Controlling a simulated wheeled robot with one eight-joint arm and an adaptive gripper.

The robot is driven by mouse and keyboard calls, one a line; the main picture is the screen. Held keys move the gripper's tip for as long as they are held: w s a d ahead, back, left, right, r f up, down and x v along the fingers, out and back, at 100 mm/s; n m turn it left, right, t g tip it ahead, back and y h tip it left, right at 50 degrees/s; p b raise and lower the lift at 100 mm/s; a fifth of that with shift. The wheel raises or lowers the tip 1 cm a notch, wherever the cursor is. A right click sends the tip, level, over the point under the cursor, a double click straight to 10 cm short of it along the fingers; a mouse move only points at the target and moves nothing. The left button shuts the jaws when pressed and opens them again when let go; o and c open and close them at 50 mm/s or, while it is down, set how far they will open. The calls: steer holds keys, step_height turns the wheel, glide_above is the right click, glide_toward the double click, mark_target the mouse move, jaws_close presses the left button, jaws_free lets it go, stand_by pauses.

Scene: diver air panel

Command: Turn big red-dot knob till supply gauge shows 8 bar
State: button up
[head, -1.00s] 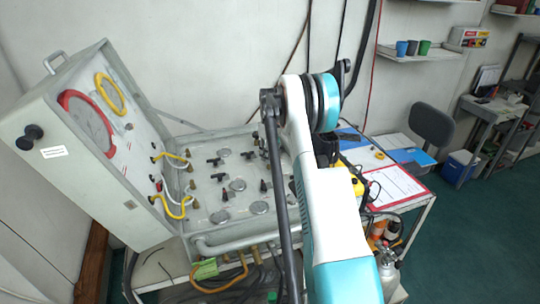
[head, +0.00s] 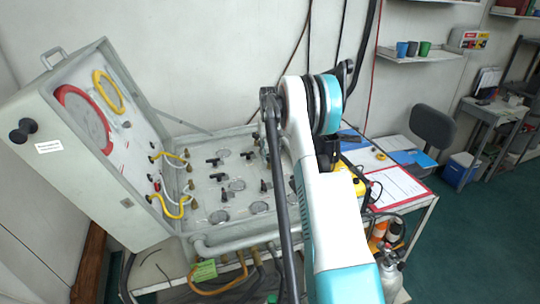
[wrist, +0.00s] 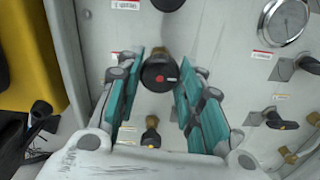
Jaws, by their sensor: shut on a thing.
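The big black knob with a red dot (wrist: 159,73) shows in the wrist view, on a brass stem on the pale panel (wrist: 225,25). My gripper (wrist: 160,92) has its teal pads on both sides of this knob and is shut on it. The red dot faces the camera. A round gauge (wrist: 284,22) with a red label is at the upper right of the wrist view; its needle is too small to read, and I cannot tell whether it is the supply gauge. In the head view my arm hides the gripper and the knob.
Brass-stemmed black valve handles (wrist: 281,121) stand close to the right of my fingers; another knob (wrist: 150,135) is just below. A yellow object (wrist: 25,60) is at left. The open case lid (head: 75,115) stands left; a clipboard (head: 395,187) lies right.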

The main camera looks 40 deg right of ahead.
mark_target(270, 155)
stand_by(0.5)
steer(key=o, duration=1.1)
steer(key=shift+c, duration=0.2)
steer(key=shift+r, duration=0.1)
step_height(270, 155, up, 12)
stand_by(0.3)
